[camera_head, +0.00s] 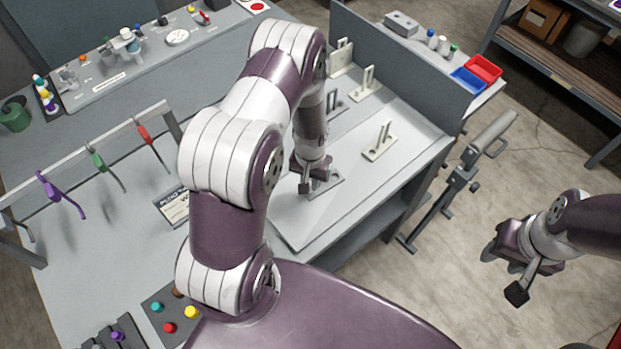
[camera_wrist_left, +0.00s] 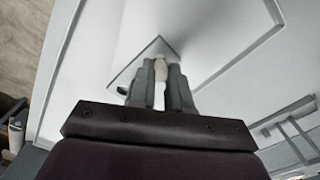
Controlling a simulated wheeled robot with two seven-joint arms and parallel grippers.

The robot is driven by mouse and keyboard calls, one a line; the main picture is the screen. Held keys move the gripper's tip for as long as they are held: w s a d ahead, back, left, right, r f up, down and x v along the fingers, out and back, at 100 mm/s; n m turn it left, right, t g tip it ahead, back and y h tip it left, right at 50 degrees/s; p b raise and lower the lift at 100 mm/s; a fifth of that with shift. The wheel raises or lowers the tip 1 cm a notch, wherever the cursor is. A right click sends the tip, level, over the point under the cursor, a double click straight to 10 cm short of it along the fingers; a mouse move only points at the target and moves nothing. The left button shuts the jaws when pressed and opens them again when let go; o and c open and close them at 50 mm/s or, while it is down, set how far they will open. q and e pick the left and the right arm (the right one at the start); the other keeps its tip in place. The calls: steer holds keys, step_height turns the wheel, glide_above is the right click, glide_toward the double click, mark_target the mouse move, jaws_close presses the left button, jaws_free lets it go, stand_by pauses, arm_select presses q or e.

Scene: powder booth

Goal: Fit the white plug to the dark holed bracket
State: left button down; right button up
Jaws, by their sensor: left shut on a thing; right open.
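My left gripper (camera_head: 308,186) is low over the sloped grey worktop. In the left wrist view its fingers (camera_wrist_left: 160,88) are shut on a small white plug (camera_wrist_left: 161,70). A grey bracket (camera_head: 328,184) lies under this gripper, partly hidden by it. Its flat base also shows past the fingertips in the wrist view (camera_wrist_left: 125,76). I cannot tell whether the plug touches the bracket. Another grey bracket (camera_head: 334,104) stands farther back, partly behind my arm. My right gripper (camera_head: 517,274) is open and empty over the floor at the right.
Cream brackets stand on the worktop (camera_head: 380,142), (camera_head: 363,84) and at the back (camera_head: 342,57). A grey partition (camera_head: 400,62) borders the worktop. Red (camera_head: 484,68) and blue (camera_head: 467,80) bins sit beyond it. Hooks hang from a rail (camera_head: 90,150) at left.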

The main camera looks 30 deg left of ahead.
arm_select(q)
steer(key=shift+f, duration=0.1)
steer(key=shift+f+b, duration=0.3)
steer(key=shift+s+f, duration=0.1)
steer(key=shift+s, duration=0.1)
steer(key=shift+s, duration=0.1)
